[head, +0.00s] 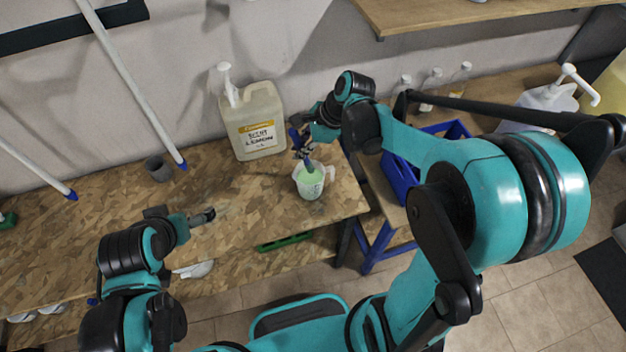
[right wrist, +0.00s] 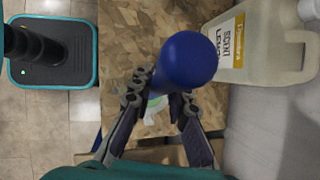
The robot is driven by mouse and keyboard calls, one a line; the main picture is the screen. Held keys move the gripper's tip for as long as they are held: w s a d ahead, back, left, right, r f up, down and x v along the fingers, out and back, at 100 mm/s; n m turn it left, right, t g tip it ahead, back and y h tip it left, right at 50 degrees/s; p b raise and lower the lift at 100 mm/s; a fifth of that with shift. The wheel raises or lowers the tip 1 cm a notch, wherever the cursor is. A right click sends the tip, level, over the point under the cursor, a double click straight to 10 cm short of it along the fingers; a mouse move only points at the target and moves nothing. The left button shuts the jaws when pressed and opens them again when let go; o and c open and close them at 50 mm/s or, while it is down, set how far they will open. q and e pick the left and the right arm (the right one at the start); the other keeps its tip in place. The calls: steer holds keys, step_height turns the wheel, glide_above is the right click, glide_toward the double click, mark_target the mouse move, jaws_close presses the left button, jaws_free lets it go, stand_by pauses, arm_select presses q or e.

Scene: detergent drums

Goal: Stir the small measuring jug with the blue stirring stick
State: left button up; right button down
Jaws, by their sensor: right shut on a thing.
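The small measuring jug (head: 311,187) stands upright on the wooden bench near its right end, with pale green liquid inside. My right gripper (head: 303,151) is above the jug, shut on the blue stirring stick (head: 294,135). The stick's lower part reaches down at the jug's mouth; how deep its tip goes is hidden. In the right wrist view, the stick's round blue top (right wrist: 188,60) rises between the fingers and hides most of the jug (right wrist: 153,108). My left gripper (head: 203,216) is empty over the bench's front part, its jaw gap unclear.
A lemon scent jerrycan (head: 254,125) with a pump stands behind the jug, close to my right gripper. A grey cup (head: 156,167) stands farther left. A blue crate (head: 402,178) is to the right. The bench between cup and jug is clear.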

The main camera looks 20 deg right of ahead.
mark_target(299, 139)
stand_by(0.3)
step_height(299, 139, up, 4)
steer(key=p, duration=0.3)
steer(key=shift+r, duration=0.1)
